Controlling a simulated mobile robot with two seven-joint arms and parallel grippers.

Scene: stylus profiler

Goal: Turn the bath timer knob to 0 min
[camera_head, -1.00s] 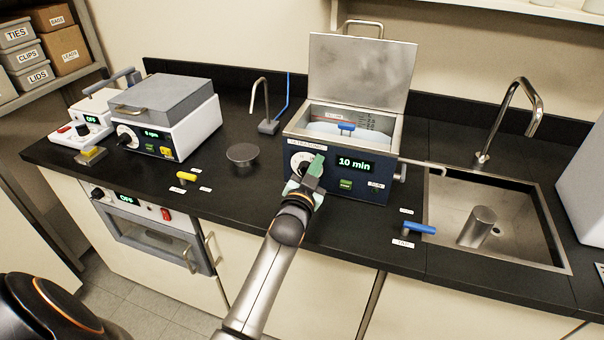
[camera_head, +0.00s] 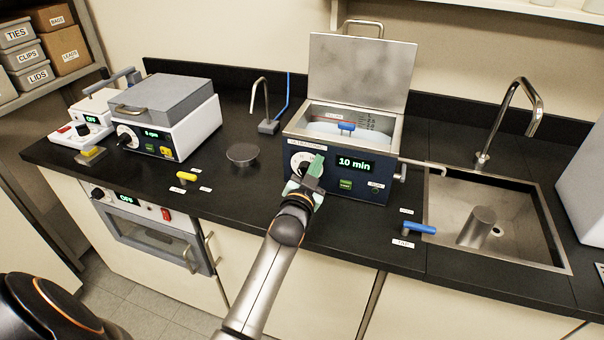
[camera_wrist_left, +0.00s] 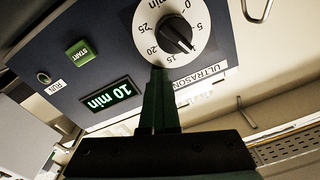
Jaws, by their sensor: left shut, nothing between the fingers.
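The ultrasonic bath (camera_head: 350,150) stands at the back of the counter with its lid raised. Its display (camera_head: 354,164) reads 10 min. The timer knob shows in the left wrist view as a black knob (camera_wrist_left: 175,33) on a white dial with minute marks including 0, 15, 20 and 25. In the head view the dial (camera_head: 298,160) is partly hidden by my gripper. My left gripper (camera_head: 316,168) is at the bath's front, beside the dial. In the wrist view its fingers (camera_wrist_left: 160,75) are shut and empty, just below the knob; I cannot tell whether they touch it. My right gripper is not in view.
A green START button (camera_wrist_left: 80,50) and a RUN lamp (camera_wrist_left: 44,77) sit on the same panel. A tap with a blue handle (camera_head: 418,228) and a sink (camera_head: 530,225) are to the right. A round disc (camera_head: 242,154) and a yellow-handled valve (camera_head: 187,177) are to the left.

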